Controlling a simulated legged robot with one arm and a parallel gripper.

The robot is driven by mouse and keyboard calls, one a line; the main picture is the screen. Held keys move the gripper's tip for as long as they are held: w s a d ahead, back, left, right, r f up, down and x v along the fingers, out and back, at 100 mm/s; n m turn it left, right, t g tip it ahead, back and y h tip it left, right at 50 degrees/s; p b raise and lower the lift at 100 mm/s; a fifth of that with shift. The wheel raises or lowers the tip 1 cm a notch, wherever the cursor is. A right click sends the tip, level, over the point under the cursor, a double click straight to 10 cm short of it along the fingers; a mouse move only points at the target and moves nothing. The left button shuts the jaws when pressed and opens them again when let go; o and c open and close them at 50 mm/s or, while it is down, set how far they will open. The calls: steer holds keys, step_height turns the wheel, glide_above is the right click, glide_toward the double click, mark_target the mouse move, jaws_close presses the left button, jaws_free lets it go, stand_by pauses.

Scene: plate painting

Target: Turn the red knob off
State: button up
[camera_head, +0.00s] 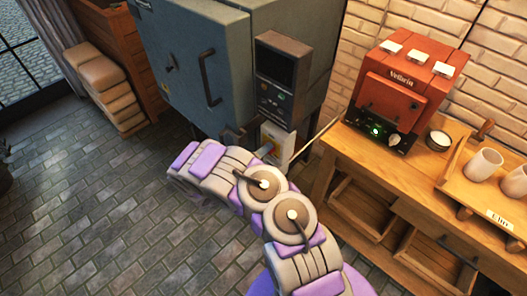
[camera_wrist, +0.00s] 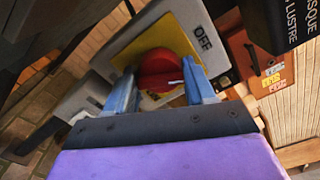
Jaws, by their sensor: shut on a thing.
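The red knob (camera_wrist: 157,62) is in the middle of the wrist view, on a yellow plate (camera_wrist: 178,43) fixed to a light grey switch box (camera_wrist: 137,30). The word OFF is printed on the box, to the upper right of the knob. A small white mark shows on the knob's lower right side. My gripper (camera_wrist: 158,78) is shut on the knob, with one blue finger at each side. In the head view my gripper (camera_head: 266,149) reaches the switch box (camera_head: 277,143) on the lower front of the grey kiln; the knob is hidden there.
The large grey kiln (camera_head: 185,55) has a handle and a dark control panel (camera_head: 275,75). To its right, a wooden bench (camera_head: 350,150) carries a red machine (camera_head: 405,85), a small bowl (camera_head: 437,140) and white cups (camera_head: 484,164).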

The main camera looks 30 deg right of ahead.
steer(key=n, duration=0.5)
steer(key=shift+w+a+f, duration=0.1)
steer(key=shift+w+a, duration=0.05)
steer(key=shift+w, duration=0.05)
stand_by(0.4)
steer(key=o, duration=1)
steer(key=shift+w+f, duration=0.1)
steer(key=p+v, duration=0.3)
steer(key=v, duration=1.4)
steer(key=shift+a+p, duration=0.25)
steer(key=shift+p, duration=0.1)
